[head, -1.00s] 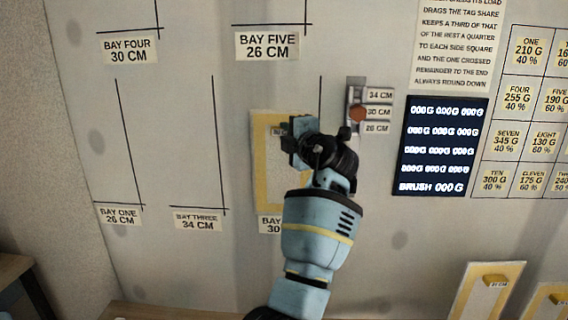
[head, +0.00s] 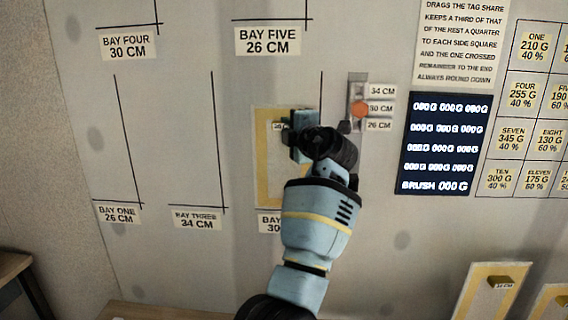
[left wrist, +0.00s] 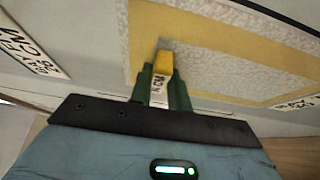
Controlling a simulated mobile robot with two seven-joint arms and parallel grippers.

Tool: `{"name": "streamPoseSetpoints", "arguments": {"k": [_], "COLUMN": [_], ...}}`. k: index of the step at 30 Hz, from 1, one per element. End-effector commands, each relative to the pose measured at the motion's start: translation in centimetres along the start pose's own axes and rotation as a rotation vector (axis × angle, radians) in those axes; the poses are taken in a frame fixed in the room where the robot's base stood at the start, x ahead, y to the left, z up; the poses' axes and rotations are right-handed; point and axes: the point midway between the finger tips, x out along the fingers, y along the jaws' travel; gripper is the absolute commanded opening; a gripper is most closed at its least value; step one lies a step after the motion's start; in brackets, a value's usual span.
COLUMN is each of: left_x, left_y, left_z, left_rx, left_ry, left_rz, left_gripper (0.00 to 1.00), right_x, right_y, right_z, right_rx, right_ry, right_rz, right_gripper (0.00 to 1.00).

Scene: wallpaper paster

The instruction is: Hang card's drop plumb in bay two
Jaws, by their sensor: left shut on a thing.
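The drop (head: 264,154), a pale textured panel with a yellow border, is upright against the wall inside the bay marked 30 cm. Its right part is hidden behind my arm. My left gripper (head: 303,135) is in front of it. In the left wrist view, the green fingers (left wrist: 160,84) are shut on the drop's yellow block (left wrist: 163,62), and the drop (left wrist: 215,60) spreads behind. The bay's label (head: 269,223) is partly covered, so its number cannot be read. The bay's vertical line (head: 321,90) shows above my arm. My right gripper is not in view.
A slider with an orange knob (head: 360,110) is just right of my gripper, at 30 CM. A dark display (head: 446,146) and a weight chart (head: 527,130) are farther right. More yellow-bordered drops (head: 487,295) stand at lower right. Bays one and three to the left are empty.

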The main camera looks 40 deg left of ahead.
Motion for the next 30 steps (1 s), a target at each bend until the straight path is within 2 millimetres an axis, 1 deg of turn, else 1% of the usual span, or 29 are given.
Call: {"name": "streamPoseSetpoints", "arguments": {"k": [30], "left_x": [0.04], "left_y": [0.02], "left_z": [0.04], "left_rx": [-0.001], "left_ry": [0.000], "left_rz": [0.001], "left_gripper": [0.00], "right_x": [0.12], "right_y": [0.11], "right_z": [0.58], "right_rx": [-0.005], "right_ry": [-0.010], "right_rz": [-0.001], "right_gripper": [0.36]}}
